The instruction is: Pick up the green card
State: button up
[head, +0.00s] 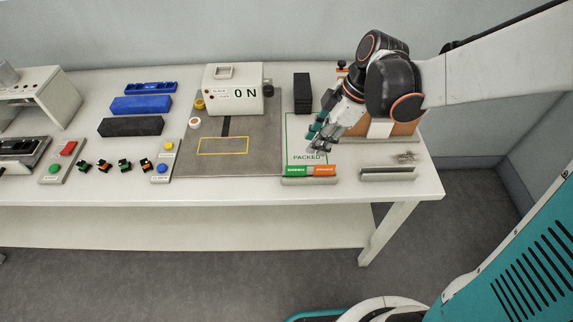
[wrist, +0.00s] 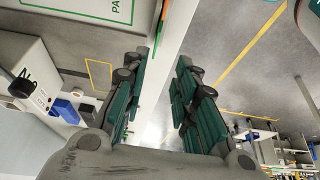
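The green card (head: 296,170) stands in a low holder (head: 308,181) at the table's front edge, directly left of an orange card (head: 325,170). In the wrist view a thin green edge (wrist: 165,9) and an orange edge (wrist: 157,31) show near the top, just beyond the fingertips. My gripper (head: 317,136) hangs over the PACKED area, behind and above the cards. In the wrist view my gripper (wrist: 163,63) is open, with nothing between its teal fingers. The gripper appears apart from the green card.
The PACKED outline (head: 292,135) lies behind the cards. A black stack (head: 302,92) stands behind it. A white ON box (head: 233,88) stands left on a grey mat (head: 200,165).

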aim_at(298, 166)
jog(key=b+x, duration=0.2)
jog(key=x, duration=0.6)
jog(key=shift+w+f+b, duration=0.1)
jog(key=shift+f+b, duration=0.2)
jog(key=shift+b, duration=0.05)
jog(key=b+x, duration=0.2)
jog(key=x, duration=0.3)
jog(key=shift+w, duration=0.2)
jog(key=shift+r, duration=0.1)
grip_shut()
